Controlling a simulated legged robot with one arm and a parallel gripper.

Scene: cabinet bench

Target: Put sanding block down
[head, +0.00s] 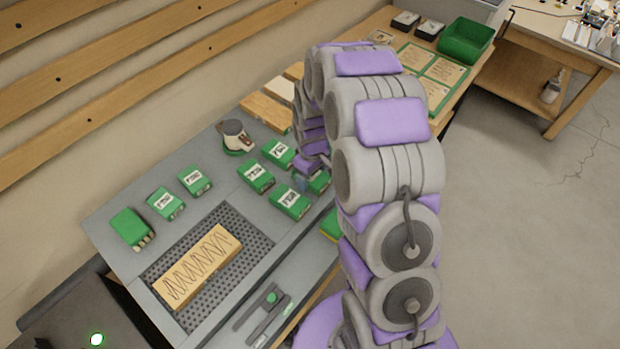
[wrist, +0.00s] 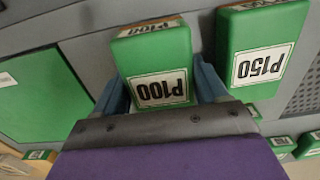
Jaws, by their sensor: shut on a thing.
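My gripper (wrist: 158,82) is shut on a green sanding block labelled P100 (wrist: 158,48), with one blue finger on each side of it. In the head view my gripper (head: 308,180) is at the right part of the grey bench top, and the held block (head: 321,182) shows just right of it, partly hidden by my arm. The block is low over the grey surface; I cannot tell if it touches. A green block labelled P150 (wrist: 262,50) lies to its right in the wrist view, apart from it.
Several labelled green blocks (head: 256,175) lie on the grey bench top (head: 110,205). A scribbled wooden board (head: 198,267) lies on a perforated plate (head: 262,243). A sander (head: 236,137) stands behind. A green bin (head: 466,40) is at the far end. Bare grey surface shows between the blocks.

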